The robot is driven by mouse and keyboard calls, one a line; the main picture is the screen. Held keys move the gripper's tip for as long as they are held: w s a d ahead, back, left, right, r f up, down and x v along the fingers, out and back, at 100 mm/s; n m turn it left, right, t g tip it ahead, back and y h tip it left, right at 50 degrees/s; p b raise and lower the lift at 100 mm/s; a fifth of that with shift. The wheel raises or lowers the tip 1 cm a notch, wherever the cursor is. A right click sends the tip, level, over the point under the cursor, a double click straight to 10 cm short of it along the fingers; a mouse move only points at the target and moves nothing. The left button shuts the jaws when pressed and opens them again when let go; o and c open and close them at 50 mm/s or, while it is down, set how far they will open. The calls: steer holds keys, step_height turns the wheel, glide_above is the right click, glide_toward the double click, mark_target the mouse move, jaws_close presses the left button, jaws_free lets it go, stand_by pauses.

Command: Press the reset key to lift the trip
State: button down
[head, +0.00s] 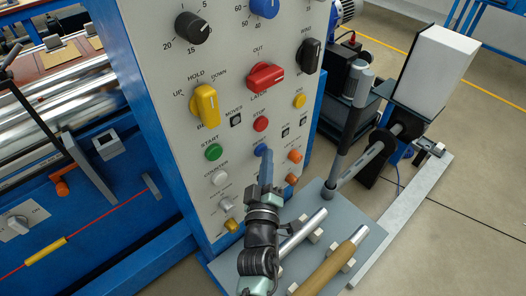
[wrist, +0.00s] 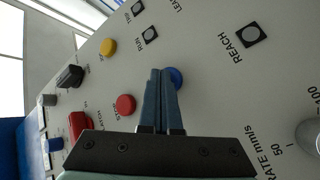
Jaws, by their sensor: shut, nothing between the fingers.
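The blue round key (head: 260,149) sits on the grey control panel, below the red STOP button (head: 261,124); its label is too small to read. My gripper (head: 267,156) is shut and empty, its fingers pointing at the panel with the tips at the blue key. In the wrist view the shut fingertips (wrist: 161,73) cover the left part of the blue key (wrist: 177,78). I cannot tell whether the tips touch it. The STOP button also shows in the wrist view (wrist: 125,105), left of the fingers.
Around the key are a green START button (head: 213,152), an orange button (head: 295,156) and a yellow selector (head: 206,105). A grey shelf (head: 336,232) holding a metal rod and a tan roll (head: 330,262) lies below right, close to my arm.

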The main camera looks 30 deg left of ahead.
steer(key=shift+a+r, duration=0.1)
steer(key=shift+a, duration=0.05)
stand_by(0.4)
steer(key=shift+s+d+p, duration=0.3)
steer(key=shift+d+p, duration=0.55)
steer(key=shift+p, duration=0.1)
